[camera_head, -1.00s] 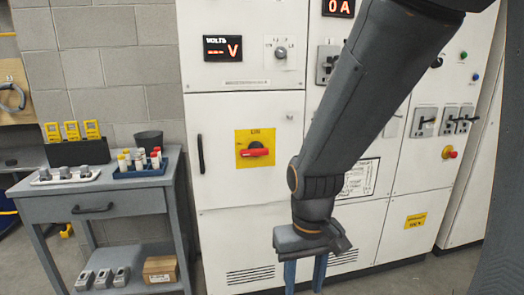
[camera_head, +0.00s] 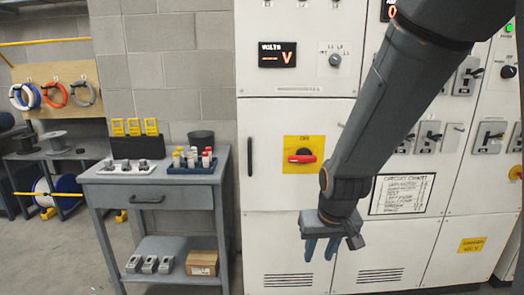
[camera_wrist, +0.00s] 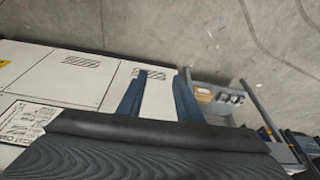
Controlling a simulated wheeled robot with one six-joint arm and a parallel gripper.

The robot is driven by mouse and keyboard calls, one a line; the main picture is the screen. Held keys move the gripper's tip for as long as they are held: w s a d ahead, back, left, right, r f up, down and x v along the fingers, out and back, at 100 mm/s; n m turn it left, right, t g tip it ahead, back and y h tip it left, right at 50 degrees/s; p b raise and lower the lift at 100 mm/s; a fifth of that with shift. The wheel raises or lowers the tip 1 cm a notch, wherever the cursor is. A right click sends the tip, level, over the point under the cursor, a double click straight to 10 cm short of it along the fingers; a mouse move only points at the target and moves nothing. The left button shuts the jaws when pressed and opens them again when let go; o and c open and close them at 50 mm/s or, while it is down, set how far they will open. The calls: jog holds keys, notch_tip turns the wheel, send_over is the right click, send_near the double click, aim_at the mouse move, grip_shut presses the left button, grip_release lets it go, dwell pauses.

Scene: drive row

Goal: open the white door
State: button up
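The white door (camera_head: 275,190) is a panel of the tall white cabinet, in the middle of the head view. It looks shut, with a black vertical handle (camera_head: 250,156) at its left edge and a red rotary switch (camera_head: 301,157) on a yellow plate. My gripper (camera_head: 320,248) hangs in front of the cabinet, below and right of the handle, fingers pointing down. Its two blue fingers are apart with nothing between them. In the wrist view the fingers (camera_wrist: 160,98) are also apart, with the cabinet's lower panels (camera_wrist: 75,75) and the floor beyond.
A grey cart (camera_head: 150,200) with a drawer, bottles and devices stands close left of the cabinet. A cardboard box (camera_head: 202,263) sits on its lower shelf. A shelf with cable spools (camera_head: 60,188) is farther left. Some floor (camera_head: 65,262) shows clear at lower left.

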jog(key=w+a+r+t+y+p, duration=0.15)
jog(key=w+a+t, duration=0.25)
jog(key=w, duration=0.8)
jog(key=w+a+r+t+p, duration=0.1)
jog(key=w+a+r+t, duration=0.25)
jog(key=w, duration=0.75)
jog(key=n+t+y+p, duration=0.1)
jog(key=t+y+p, duration=0.15)
jog(key=t, duration=0.45)
send_near(250, 151)
jog(key=w+a+h, duration=0.1)
jog(key=w, duration=0.2)
jog(key=shift+w+a+r+p, duration=0.1)
jog(key=shift+w+a+p, duration=0.2)
jog(key=shift+w, duration=0.95)
jog(key=shift+w+a+p, duration=0.2)
jog(key=shift+w+p, duration=0.25)
jog(key=shift+w, duration=0.8)
jog(key=shift+w+a+r+p, duration=0.1)
jog(key=shift+w+a+p, duration=0.2)
jog(key=shift+w, duration=0.95)
grip_shut()
